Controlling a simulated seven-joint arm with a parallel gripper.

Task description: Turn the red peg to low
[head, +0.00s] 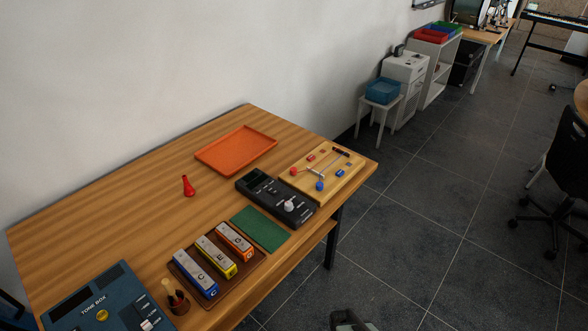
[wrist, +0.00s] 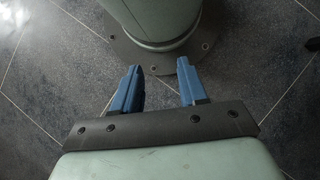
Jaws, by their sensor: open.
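A light wooden board (head: 330,190) lies at the right end of the table in the head view. A red round-headed peg (head: 294,171) stands at its left side, and a blue round-headed peg (head: 320,187) near its front. Thin pale lines run across the board between them. Small red and blue pieces lie around; any low marking is too small to read. My gripper (wrist: 159,68) is open and empty in the wrist view, over the floor with my base beyond the fingertips. It is away from the board.
A dark device with a white knob (head: 290,205) sits left of the board. An orange tray (head: 237,150), a red pin-shaped object (head: 188,186), a green mat (head: 261,228), chime bars (head: 216,257) and a blue tone box (head: 100,300) share the table (head: 110,215). Its left middle is clear.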

